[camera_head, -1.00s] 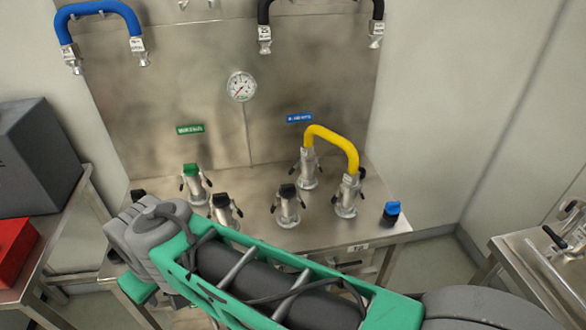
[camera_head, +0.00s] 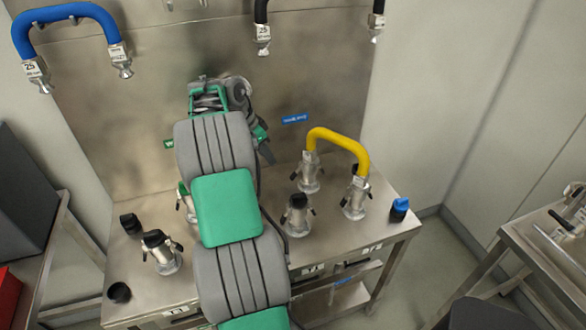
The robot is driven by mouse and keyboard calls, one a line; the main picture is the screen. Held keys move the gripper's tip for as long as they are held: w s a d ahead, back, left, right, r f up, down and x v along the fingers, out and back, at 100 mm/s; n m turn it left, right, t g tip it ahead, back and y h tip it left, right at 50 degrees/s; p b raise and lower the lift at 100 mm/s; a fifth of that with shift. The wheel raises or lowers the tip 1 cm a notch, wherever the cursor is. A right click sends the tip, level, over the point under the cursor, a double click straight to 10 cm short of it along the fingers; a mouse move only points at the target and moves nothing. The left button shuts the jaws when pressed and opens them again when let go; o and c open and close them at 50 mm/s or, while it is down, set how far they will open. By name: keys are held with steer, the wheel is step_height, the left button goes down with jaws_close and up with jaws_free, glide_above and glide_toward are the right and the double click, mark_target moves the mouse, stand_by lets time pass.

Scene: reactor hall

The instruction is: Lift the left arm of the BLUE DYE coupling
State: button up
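A small blue label (camera_head: 295,119) is on the steel back panel; its text is too small to read. Below it stands a silver coupling (camera_head: 310,174) with one end of the yellow hose (camera_head: 340,136) on top. A dark lever arm shows low at its left side (camera_head: 294,176). My gripper (camera_head: 266,150) is at the far end of my raised arm, in front of the panel, left of this coupling and apart from it. Its fingers look dark and small, partly behind my arm, so their opening is unclear.
The yellow hose's other end is on a front right coupling (camera_head: 354,197). A black-capped coupling (camera_head: 297,214) stands between it and my arm. Another black-capped coupling (camera_head: 162,252) is at left. A blue-topped cap (camera_head: 400,208) lies at the right edge. A blue hose (camera_head: 70,14) hangs above.

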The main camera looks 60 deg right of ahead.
mark_target(295, 172)
steer(key=s+d+f+m, duration=0.1)
steer(key=s+d+f, duration=0.1)
steer(key=f, duration=0.1)
steer(key=s+d+f+m, duration=0.1)
steer(key=s+d+f, duration=0.1)
steer(key=f, duration=0.1)
steer(key=s+d+f+p, duration=0.1)
steer(key=s+d+f, duration=0.1)
steer(key=f, duration=0.1)
steer(key=shift+s+d+f+m+g, duration=0.2)
steer(key=shift+s+f+m+g, duration=0.05)
steer(key=shift+s+m+g, duration=0.15)
jaws_close()
